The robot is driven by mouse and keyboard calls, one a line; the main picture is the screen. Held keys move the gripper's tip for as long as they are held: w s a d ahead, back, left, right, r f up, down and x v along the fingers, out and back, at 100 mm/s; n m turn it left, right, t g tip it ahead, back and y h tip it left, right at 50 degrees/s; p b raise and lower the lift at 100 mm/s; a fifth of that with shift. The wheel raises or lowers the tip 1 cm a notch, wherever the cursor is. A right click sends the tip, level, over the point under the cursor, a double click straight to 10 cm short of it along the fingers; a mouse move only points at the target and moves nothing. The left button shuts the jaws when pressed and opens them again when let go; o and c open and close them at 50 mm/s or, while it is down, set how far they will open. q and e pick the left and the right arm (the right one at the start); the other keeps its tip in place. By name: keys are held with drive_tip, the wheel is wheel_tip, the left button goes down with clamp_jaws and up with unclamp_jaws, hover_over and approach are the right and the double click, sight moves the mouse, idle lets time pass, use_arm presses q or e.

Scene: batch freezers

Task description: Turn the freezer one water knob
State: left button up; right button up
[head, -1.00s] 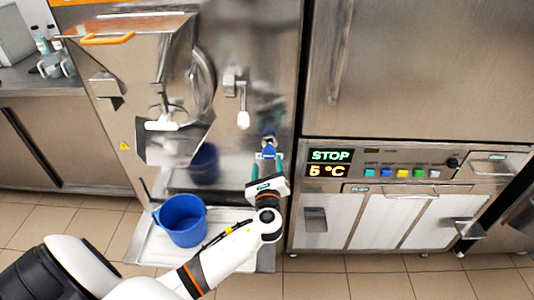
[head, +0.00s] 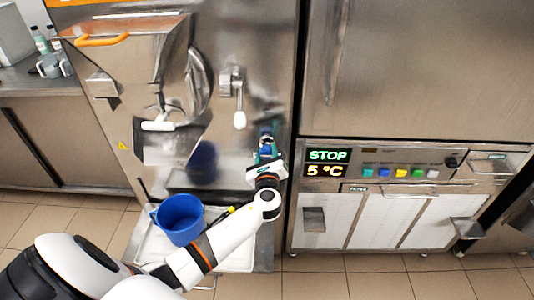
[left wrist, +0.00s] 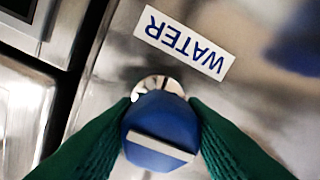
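The label looks upside down in the left wrist view. The knob has a pale bar across its face, slightly tilted. My left gripper (left wrist: 160,122) has its green fingers on both sides of the knob, against its edges. In the head view my left gripper (head: 267,148) is at the freezer's lower right front, and it mostly hides the knob there. My right gripper is not in view.
A blue bucket (head: 181,216) stands on the white tray (head: 240,258) below the freezer's outlet. A lever with a white knob (head: 239,120) hangs above my left gripper. A panel reading STOP and 5 °C (head: 327,163) is on the neighbouring unit at right.

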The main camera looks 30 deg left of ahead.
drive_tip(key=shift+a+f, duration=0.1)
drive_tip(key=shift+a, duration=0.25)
use_arm(q)
drive_tip(key=shift+n, duration=0.3)
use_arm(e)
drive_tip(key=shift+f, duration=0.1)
use_arm(q)
drive_tip(key=n+b, duration=0.2)
drive_tip(key=n, duration=0.1)
drive_tip(key=shift+n, duration=0.3)
drive_tip(key=n+b, duration=0.2)
drive_tip(key=shift+n, duration=0.3)
drive_tip(key=n+b, duration=0.1)
drive_tip(key=n, duration=0.3)
drive_tip(key=shift+b, duration=0.3)
drive_tip(key=shift+r+n+h+b, duration=0.1)
drive_tip(key=shift+n+h+b, duration=0.25)
drive_tip(key=shift+n, duration=0.45)
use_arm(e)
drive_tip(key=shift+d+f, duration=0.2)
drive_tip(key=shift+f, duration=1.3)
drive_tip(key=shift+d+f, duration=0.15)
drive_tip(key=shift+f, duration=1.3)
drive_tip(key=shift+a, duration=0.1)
